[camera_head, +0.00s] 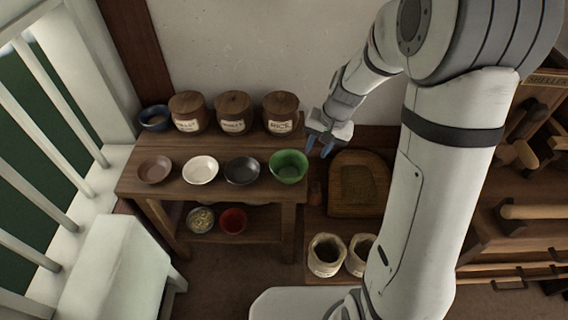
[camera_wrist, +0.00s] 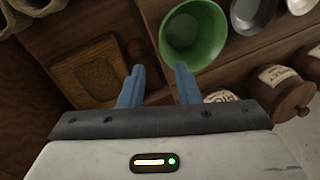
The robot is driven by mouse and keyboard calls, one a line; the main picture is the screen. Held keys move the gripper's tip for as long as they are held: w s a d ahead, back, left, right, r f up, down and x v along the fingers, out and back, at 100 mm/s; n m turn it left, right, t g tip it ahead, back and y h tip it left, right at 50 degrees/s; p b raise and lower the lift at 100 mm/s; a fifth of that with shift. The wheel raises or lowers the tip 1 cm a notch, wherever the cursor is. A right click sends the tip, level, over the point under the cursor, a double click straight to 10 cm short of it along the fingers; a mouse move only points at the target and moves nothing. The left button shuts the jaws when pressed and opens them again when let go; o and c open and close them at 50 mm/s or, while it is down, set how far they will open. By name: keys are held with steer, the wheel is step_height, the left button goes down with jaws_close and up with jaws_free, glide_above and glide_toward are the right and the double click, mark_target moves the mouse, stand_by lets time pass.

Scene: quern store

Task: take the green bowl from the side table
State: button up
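The green bowl (camera_head: 288,167) stands upright at the right end of the wooden side table (camera_head: 205,198), near its edge. In the wrist view the green bowl (camera_wrist: 193,36) lies past the fingertips, toward the upper right, and looks empty. My gripper (camera_head: 322,145) is just to the right of the bowl and apart from it. In the wrist view the two blue fingers of my gripper (camera_wrist: 159,72) are spread with nothing between them. No part of the bowl is hidden in the head view.
A dark bowl (camera_head: 242,170), a white bowl (camera_head: 200,170) and a brown bowl (camera_head: 154,170) stand in a row to the left. Lidded jars (camera_head: 233,114) and a blue bowl (camera_head: 155,118) stand behind. A wooden tray (camera_head: 358,184) and sacks (camera_head: 326,255) are to the right.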

mark_target(289, 169)
steer(key=b+x, duration=0.2)
steer(key=x, duration=0.7)
steer(key=shift+s+a+f, duration=0.1)
steer(key=shift+a, duration=0.1)
steer(key=shift+c, duration=0.2)
jaws_close()
